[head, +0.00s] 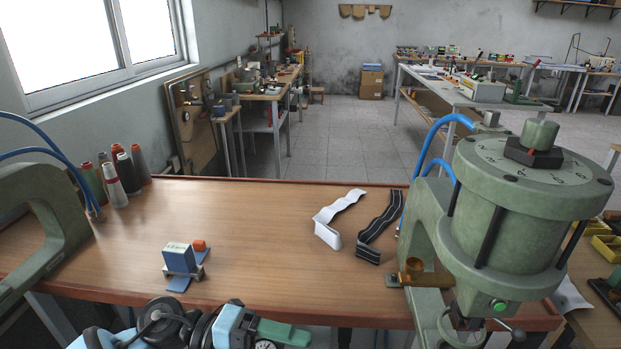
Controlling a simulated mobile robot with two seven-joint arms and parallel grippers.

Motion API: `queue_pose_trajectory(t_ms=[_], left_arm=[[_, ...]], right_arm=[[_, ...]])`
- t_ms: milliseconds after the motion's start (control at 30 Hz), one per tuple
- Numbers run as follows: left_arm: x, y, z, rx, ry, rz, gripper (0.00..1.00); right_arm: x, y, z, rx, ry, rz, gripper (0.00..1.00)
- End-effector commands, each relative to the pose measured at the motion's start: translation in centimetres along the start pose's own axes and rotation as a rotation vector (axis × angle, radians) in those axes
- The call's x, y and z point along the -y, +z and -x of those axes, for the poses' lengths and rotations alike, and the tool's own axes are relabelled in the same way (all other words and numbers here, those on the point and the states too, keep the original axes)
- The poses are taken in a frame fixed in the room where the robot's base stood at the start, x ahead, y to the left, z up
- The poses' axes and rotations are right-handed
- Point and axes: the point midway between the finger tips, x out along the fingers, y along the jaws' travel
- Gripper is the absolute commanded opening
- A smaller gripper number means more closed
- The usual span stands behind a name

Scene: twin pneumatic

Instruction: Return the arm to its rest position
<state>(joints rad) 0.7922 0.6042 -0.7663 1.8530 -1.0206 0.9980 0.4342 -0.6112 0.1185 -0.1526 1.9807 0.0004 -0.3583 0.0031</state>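Light-blue, black and green parts show at the bottom edge, left of centre, cut off by the frame. The wooden workbench (262,228) stands in front of me. No held object is visible.
A large green press (521,210) stands on the right, with a brass-coloured part (422,276) at its front. A green frame (58,225) stands at the left edge. Thread cones (129,175), a blue-and-white device (180,260), a white strap (335,217) and a black strap (377,229) occupy the bench. Its middle is clear.

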Motion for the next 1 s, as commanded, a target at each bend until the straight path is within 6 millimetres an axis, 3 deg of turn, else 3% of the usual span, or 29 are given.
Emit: queue_pose_trajectory(t_ms=[100, 267, 467, 633, 767, 867, 1000], left_arm=[[0.6, 0.0, -0.9, 0.098, -0.225, 0.112, 0.78], [0.2, 1.0, -0.2, 0.274, -0.485, 0.287, 0.78], [-3.7, 2.2, 2.7, 0.548, -0.735, 0.558, 0.78], [-10.0, 1.5, 5.7, 0.811, -0.877, 0.826, 0.78], [-16.2, -0.7, 7.9, 1.021, -0.936, 1.053, 0.78], [-21.3, -3.8, 9.2, 1.182, -0.954, 1.239, 0.78], [-27.9, -9.5, 10.1, 1.381, -0.937, 1.49, 0.78]], right_arm=[[-0.1, -0.2, 0.2, -0.003, 0.001, 0.003, 0.36], [-0.1, -0.7, 0.3, -0.011, 0.002, 0.005, 0.36], [-0.2, -1.3, 0.4, -0.023, 0.003, 0.006, 0.36], [-0.3, -1.8, 0.4, -0.033, 0.005, 0.007, 0.36], [-0.3, -2.2, 0.5, -0.04, 0.006, 0.006, 0.36], [-0.2, -2.5, 0.5, -0.046, 0.007, 0.005, 0.36], [-0.2, -2.9, 0.5, -0.053, 0.008, 0.004, 0.36]])
